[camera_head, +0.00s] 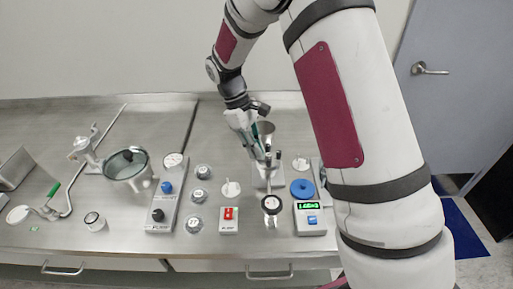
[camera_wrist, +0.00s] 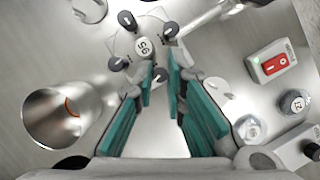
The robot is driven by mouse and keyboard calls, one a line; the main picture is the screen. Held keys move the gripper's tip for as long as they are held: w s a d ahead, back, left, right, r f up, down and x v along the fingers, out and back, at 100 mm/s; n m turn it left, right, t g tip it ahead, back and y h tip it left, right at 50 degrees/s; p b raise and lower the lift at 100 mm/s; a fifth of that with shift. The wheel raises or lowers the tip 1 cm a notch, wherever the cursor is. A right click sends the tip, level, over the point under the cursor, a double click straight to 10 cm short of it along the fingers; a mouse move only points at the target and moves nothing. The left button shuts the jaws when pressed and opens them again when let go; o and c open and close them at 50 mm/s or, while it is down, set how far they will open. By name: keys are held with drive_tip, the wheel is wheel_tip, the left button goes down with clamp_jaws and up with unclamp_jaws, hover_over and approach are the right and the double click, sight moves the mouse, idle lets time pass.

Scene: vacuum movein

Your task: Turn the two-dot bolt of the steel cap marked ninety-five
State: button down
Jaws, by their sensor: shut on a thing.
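The steel cap (camera_head: 268,178) is mostly hidden by my arm's end in the head view. In the wrist view the round steel cap (camera_wrist: 124,42) shows a white centre label reading ninety-five, turned over. Several dark-headed bolts stand around its rim, among them an upper left bolt (camera_wrist: 127,20), an upper right bolt (camera_wrist: 170,29) and a lower left bolt (camera_wrist: 118,64). My gripper (camera_wrist: 161,74) points at the cap's near rim, with its teal-padded fingers close together on the lower right bolt (camera_wrist: 161,73). The dots on that bolt's head are hidden or too small to read.
A steel cup (camera_wrist: 62,118) stands left of the fingers in the wrist view. A red switch box (camera_head: 229,214) and several small numbered caps are to the left in the head view. A blue disc (camera_head: 302,188) and a display box (camera_head: 310,219) stand right.

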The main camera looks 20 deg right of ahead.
drive_tip(key=c, duration=1.9)
unclamp_jaws()
drive_tip(key=shift+r, duration=0.1)
drive_tip(key=v, duration=1.2)
